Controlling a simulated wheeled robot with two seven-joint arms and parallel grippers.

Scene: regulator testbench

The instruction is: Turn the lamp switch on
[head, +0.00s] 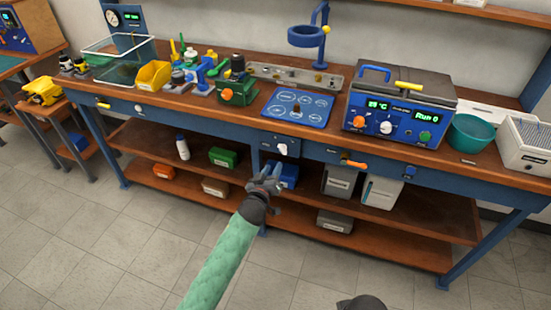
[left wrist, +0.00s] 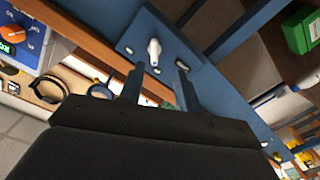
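A white lever-like switch (head: 282,149) sits on a blue plate on the front rail of the bench. No readable label tells me it is the lamp switch. In the left wrist view the same white switch (left wrist: 154,50) shows just beyond the fingertips, with a gap. A blue ring-shaped lamp (head: 303,40) stands at the back of the bench above it; I cannot tell if it is lit. My left gripper (head: 265,178) is just below and in front of the switch. Its two fingers (left wrist: 160,82) are apart with nothing between them. My right gripper is not in view.
The bench top carries a blue pad (head: 298,107), a control box (head: 398,113) with green displays and a teal bowl (head: 473,133). An orange handle (head: 355,163) juts from the front rail. Shelves with bins lie below. The floor in front is clear.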

